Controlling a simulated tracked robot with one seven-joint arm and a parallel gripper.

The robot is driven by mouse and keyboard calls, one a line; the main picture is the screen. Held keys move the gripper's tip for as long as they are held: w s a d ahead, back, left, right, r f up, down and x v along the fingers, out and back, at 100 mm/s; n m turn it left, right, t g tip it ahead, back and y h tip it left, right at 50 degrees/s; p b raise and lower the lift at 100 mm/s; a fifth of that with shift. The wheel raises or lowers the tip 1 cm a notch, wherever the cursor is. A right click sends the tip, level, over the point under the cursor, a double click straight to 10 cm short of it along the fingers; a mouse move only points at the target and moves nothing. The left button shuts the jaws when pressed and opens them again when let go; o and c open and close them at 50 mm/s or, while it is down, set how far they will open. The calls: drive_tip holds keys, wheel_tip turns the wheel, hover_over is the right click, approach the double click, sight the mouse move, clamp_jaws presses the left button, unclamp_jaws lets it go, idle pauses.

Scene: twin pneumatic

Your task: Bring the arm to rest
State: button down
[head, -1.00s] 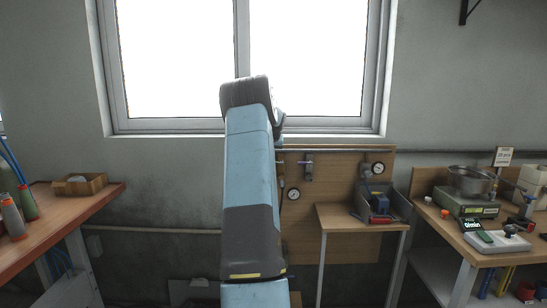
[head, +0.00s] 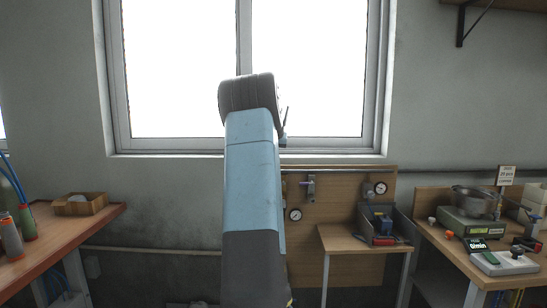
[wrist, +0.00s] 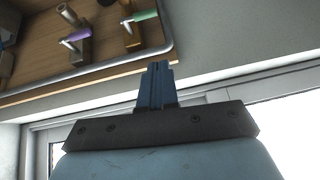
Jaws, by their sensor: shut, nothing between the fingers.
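My arm stands raised in the middle of the head view, its upper end in front of the bright window (head: 180,70). My gripper (wrist: 156,70) shows in the wrist view as two blue fingers held together with nothing between them. In the head view the arm hides most of the gripper; only a thin dark part shows at the arm's right edge. In the wrist view, the wooden wall panel (wrist: 40,75) with a purple-handled fitting (wrist: 76,37) and a green-handled fitting (wrist: 140,18) lies beyond the fingers, apart from them.
A bench with a cardboard box (head: 80,204) is at left. A small table (head: 345,240) carries a grey bin (head: 402,225). The right bench holds a scale (head: 472,223) with a metal bowl (head: 473,200). Gauges (head: 295,215) hang on the panel. Open air surrounds the raised arm.

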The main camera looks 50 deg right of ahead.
drive_tip(key=shift+a, duration=0.1)
idle(0.4)
drive_tip(key=s+a+r+n+t+y, duration=0.1)
drive_tip(key=s+a+r+n+y, duration=0.2)
drive_tip(key=a, duration=1.7)
drive_tip(key=s+a+r+n, duration=0.25)
drive_tip(key=a+r, duration=0.25)
drive_tip(key=a, duration=1.5)
drive_tip(key=s+a+f+n, duration=0.1)
drive_tip(key=s+a+f, duration=0.2)
drive_tip(key=s+a, duration=0.4)
drive_tip(key=s+a+f+n+y, duration=0.1)
drive_tip(key=s+a+f, duration=0.3)
drive_tip(key=s+a, duration=0.4)
drive_tip(key=s+a+f+n, duration=0.2)
drive_tip(key=s+a+f, duration=0.2)
drive_tip(key=s+a, duration=0.4)
drive_tip(key=shift+s+a+n+y, duration=0.15)
drive_tip(key=shift+s+n+y, duration=0.2)
drive_tip(key=shift+s, duration=0.2)
